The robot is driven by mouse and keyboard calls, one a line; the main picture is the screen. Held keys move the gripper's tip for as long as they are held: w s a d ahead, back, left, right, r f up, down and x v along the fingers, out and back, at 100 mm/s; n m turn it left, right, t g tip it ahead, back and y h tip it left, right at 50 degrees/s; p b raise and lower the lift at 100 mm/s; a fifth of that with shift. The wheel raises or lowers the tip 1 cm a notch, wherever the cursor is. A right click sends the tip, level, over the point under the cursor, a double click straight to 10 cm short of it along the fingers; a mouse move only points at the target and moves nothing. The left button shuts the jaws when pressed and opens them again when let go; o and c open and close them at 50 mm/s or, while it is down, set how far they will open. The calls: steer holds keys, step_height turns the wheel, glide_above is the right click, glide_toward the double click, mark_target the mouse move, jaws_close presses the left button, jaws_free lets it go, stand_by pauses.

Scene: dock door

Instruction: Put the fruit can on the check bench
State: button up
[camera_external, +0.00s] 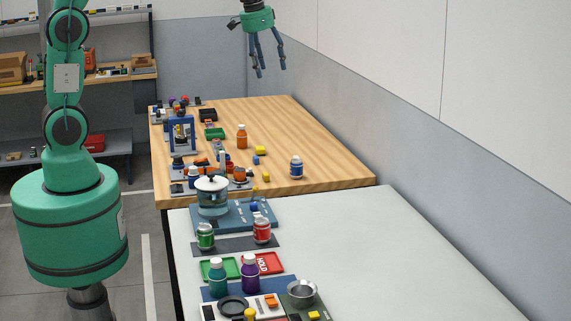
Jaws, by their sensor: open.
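My gripper (270,68) hangs high above the far end of the wooden bench, near the back wall. Its fingers are apart and point down with nothing between them. Several can-like containers are in view; their labels are too small to read, so I cannot tell which is the fruit can. A blue one (296,168) stands upright on the right of the wooden bench (330,168). A green one (206,239) and a red one (262,232) stand on a dark mat on the white table (400,260). I cannot tell which surface is the check bench.
An orange bottle (242,138) and yellow blocks stand on the wooden bench. A glass pot (211,197), teal bottle (217,280), purple bottle (250,275), metal bowl (301,293) and red HOLD tray (275,262) crowd the white table's left side. Its right side is clear.

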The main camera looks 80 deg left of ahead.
steer(key=w+a+f+g, duration=0.1)
steer(key=w+a+f, duration=1)
steer(key=f, duration=0.2)
steer(key=n+g, duration=0.1)
steer(key=g, duration=0.1)
glide_above(296, 170)
steer(key=a, duration=0.3)
steer(key=shift+h, duration=0.3)
steer(key=f, duration=1.9)
steer(key=shift+w+d+f+p, duration=0.2)
steer(key=shift+w+f+p, duration=0.1)
steer(key=shift+w+p, duration=0.1)
steer(key=shift+f, duration=0.1)
steer(key=shift+f, duration=4.2)
steer(key=shift+f, duration=0.15)
steer(key=shift+d+f+p, duration=0.15)
steer(key=shift+f+p, duration=0.15)
steer(key=shift+f, duration=2.15)
